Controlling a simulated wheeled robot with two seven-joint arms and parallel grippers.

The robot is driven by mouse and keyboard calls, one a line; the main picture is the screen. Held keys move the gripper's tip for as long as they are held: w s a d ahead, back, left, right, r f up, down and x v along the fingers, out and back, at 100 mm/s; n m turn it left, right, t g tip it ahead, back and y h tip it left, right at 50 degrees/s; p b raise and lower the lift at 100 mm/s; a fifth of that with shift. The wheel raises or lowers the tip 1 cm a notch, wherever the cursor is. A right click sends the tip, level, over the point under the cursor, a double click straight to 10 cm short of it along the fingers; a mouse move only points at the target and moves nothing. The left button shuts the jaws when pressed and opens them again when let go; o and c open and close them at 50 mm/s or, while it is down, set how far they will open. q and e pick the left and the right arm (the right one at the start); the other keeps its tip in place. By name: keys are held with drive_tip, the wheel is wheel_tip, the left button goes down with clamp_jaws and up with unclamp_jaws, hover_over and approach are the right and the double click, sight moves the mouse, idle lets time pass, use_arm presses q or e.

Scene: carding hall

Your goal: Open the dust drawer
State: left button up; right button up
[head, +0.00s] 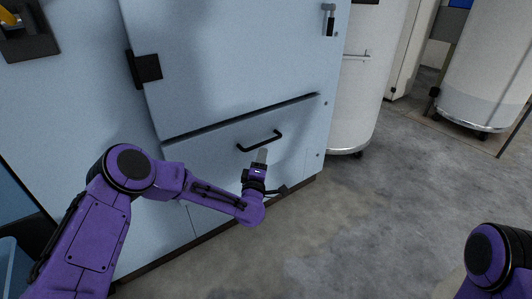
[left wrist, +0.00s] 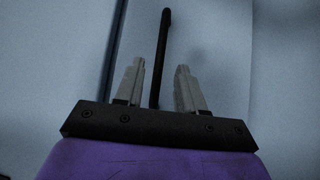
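The dust drawer (head: 208,157) is the pale blue front low on the machine, below a dark horizontal gap, and it looks shut. Its black bar handle (head: 260,142) is near the drawer's top. My left gripper (head: 262,155) is just below the handle in the head view. In the left wrist view, my left gripper (left wrist: 160,85) is open, with its two grey fingers apart. The black handle (left wrist: 162,50) runs up between and beyond the fingers there; I cannot tell whether they touch it. My right gripper is not in view; only part of the right arm shows at the lower right.
The pale blue machine cabinet (head: 230,60) has a larger door above the drawer, with a black hinge (head: 146,68) and a latch (head: 328,20). White cylindrical bins (head: 365,90) on casters stand to the right. The grey concrete floor (head: 370,210) in front is clear.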

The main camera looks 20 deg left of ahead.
sight(266, 143)
use_arm(q)
drive_tip(key=w+b, duration=0.1)
drive_tip(key=w, duration=0.4)
drive_tip(key=w+a+b, duration=0.1)
drive_tip(key=w, duration=0.2)
drive_tip(key=shift+r+b, duration=0.35)
drive_tip(key=shift+r, duration=0.05)
drive_tip(key=shift+w+r, duration=0.15)
drive_tip(key=shift+w, duration=0.1)
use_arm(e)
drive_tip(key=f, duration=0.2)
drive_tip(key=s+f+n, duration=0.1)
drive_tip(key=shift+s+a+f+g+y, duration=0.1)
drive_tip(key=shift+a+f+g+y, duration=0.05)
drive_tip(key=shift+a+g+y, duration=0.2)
use_arm(q)
drive_tip(key=shift+c, duration=0.4)
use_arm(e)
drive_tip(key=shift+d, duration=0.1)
use_arm(q)
clamp_jaws()
